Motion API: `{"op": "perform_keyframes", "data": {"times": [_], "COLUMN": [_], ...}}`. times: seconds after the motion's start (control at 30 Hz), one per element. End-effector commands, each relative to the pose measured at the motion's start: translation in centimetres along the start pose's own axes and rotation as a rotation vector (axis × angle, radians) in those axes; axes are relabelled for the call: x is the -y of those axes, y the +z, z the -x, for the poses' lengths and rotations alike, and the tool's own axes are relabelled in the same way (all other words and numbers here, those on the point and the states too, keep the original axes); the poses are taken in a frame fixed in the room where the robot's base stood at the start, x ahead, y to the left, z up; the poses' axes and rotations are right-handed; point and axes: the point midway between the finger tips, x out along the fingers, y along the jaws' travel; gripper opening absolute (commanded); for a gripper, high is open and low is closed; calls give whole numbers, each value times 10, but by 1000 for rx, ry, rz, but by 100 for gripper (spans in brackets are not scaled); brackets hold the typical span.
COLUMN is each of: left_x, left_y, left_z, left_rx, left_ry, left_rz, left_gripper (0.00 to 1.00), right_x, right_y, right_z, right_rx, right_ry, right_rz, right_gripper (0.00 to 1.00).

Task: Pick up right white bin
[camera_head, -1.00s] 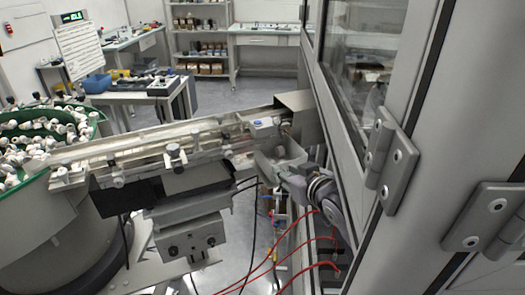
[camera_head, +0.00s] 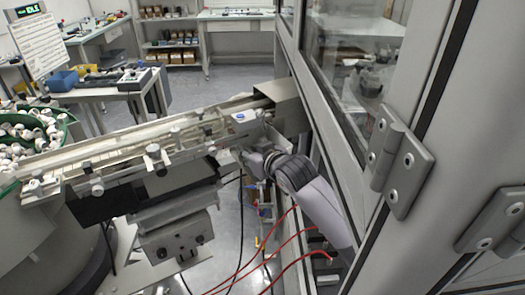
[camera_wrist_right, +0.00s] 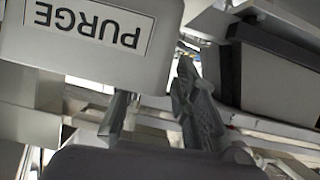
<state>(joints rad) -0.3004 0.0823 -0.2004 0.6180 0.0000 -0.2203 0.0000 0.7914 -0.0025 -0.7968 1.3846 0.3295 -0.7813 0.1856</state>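A white bin with an upside-down PURGE label (camera_wrist_right: 70,35) fills the upper left of the right wrist view, close to the camera. I cannot tell whether it is the right white bin. In the head view, the area below the feeder rail's end is largely covered by my right gripper (camera_head: 250,158) and wrist. In the right wrist view the gripper's fingers (camera_wrist_right: 155,105) are apart with a gap between them. The left finger's tip is hidden by the bin's lower edge; the right finger lies beside the bin's right edge. Contact is unclear. My left gripper is out of view.
The feeder rail (camera_head: 120,150) runs above the gripper to a grey metal hood (camera_head: 284,100). The bowl of white caps (camera_head: 25,135) is at the left. A metal-framed cabinet (camera_head: 345,130) stands close on the right. Red hoses (camera_head: 270,250) hang below.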

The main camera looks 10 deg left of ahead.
Motion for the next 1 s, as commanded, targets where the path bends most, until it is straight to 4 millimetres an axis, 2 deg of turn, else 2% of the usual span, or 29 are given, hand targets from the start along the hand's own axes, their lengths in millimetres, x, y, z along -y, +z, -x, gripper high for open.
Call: {"op": "perform_keyframes", "data": {"times": [0.27, 0.63, 1.0], "left_x": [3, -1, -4], "left_y": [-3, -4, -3], "left_z": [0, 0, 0], "left_rx": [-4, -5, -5], "left_ry": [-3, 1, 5], "left_rz": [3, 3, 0], "left_gripper": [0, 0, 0], "right_x": [0, 0, 0], "right_y": [0, 0, 0], "right_z": [-2, -1, -1], "right_rx": [-1, 0, 0], "right_ry": [-1, 0, 0], "right_rz": [0, 0, 0], "right_gripper": [25, 1, 0]}}
